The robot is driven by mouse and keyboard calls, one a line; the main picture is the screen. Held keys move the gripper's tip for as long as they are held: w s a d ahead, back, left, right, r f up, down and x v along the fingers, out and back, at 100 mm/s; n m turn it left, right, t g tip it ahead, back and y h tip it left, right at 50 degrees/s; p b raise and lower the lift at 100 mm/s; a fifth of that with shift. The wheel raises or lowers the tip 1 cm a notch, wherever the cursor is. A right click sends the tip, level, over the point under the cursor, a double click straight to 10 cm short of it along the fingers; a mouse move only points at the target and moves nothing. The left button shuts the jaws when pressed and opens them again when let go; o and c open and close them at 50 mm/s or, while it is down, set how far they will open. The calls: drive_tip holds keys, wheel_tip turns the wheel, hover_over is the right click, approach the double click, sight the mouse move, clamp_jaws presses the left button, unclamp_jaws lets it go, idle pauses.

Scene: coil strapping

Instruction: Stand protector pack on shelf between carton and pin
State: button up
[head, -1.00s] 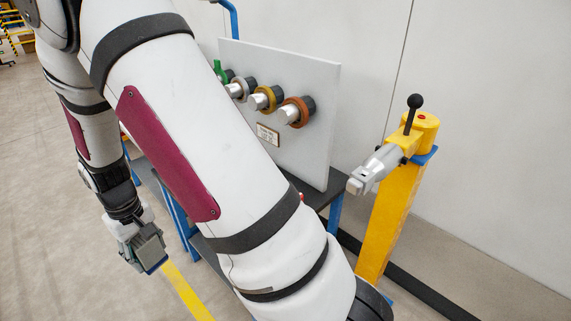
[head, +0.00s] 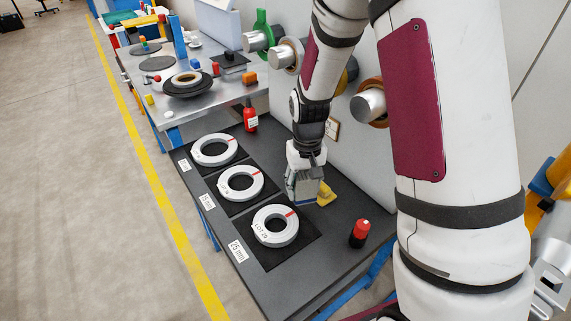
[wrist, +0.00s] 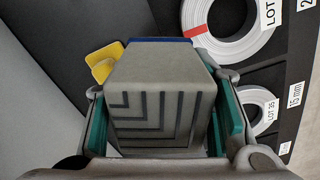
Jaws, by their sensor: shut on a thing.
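My gripper (head: 304,176) is shut on the protector pack (wrist: 160,85), a grey block with stepped dark grooves and a blue strip at its far edge. In the wrist view the pack sits between my two teal-lined fingers. In the head view the pack (head: 303,191) hangs at the end of my arm over the dark bench top, right of the white coils. I cannot tell whether it touches the bench. I cannot make out the carton, the pin or the shelf space between them; my arm covers part of the view.
White coils (head: 275,226) lie on dark mats along the bench (head: 298,283). A yellow piece (head: 326,194) is close beside the pack. A red bottle (head: 250,117) and a red-and-black object (head: 359,233) stand on the bench.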

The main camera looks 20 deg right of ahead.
drive_tip(key=w, duration=0.5)
drive_tip(key=w+a+f+b, duration=0.1)
drive_tip(key=w, duration=0.5)
drive_tip(key=w+a+f, duration=0.1)
drive_tip(key=w, duration=0.4)
drive_tip(key=shift+w, duration=0.4)
drive_tip(key=shift+a+f+b, duration=0.1)
drive_tip(key=shift+f+b, duration=0.2)
drive_tip(key=shift+f, duration=1.4)
drive_tip(key=shift+f, duration=0.15)
drive_tip(key=o, duration=1.3)
